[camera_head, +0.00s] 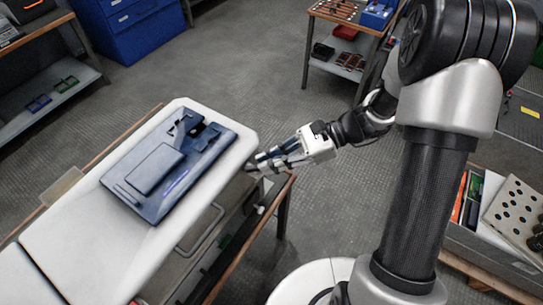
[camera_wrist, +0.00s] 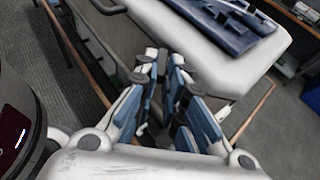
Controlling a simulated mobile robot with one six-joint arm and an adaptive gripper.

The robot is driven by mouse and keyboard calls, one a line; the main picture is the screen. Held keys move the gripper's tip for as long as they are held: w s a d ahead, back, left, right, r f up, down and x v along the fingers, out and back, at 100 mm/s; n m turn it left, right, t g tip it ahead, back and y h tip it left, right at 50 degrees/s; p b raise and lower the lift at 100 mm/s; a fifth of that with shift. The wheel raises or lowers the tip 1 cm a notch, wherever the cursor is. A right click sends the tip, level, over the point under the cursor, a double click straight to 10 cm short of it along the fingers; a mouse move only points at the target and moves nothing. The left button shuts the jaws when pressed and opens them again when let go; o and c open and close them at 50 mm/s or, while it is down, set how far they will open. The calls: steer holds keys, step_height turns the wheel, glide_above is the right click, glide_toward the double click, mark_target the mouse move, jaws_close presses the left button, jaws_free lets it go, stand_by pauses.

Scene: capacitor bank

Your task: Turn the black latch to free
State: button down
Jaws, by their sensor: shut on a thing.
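My gripper (camera_head: 262,162) reaches in from the right to the near right end of the white housing (camera_head: 226,118). Its fingertips are at the side of the housing, below its rounded edge. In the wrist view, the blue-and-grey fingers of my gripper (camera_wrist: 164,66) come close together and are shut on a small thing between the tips. A small dark piece, which looks like the black latch (camera_head: 251,167), shows just beyond the fingertips in the head view. The fingers hide most of it, and I cannot tell which way it is turned.
A dark blue panel (camera_head: 152,165) lies on top of the housing. Below are a wood-edged bench (camera_head: 240,255) and a curved metal handle (camera_head: 200,232). A small shelf with tools (camera_head: 343,62) stands behind. Grey floor is open between them.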

steer(key=shift+w+a+n+g+h+p, duration=0.3)
steer(key=shift+n+g+h+p, duration=0.4)
steer(key=shift+n+g, duration=0.6)
steer(key=shift+w+a+n+g+h+p, duration=0.1)
steer(key=shift+w+n+g+h+p, duration=0.4)
steer(key=shift+n+g+p, duration=0.55)
steer(key=shift+w+a+n+g+h+p, duration=0.25)
steer(key=shift+n+g+h+p, duration=0.35)
steer(key=shift+n+g, duration=0.85)
steer(key=shift+w+d, duration=0.1)
steer(key=c, duration=1.7)
jaws_free()
steer(key=shift+o, duration=0.2)
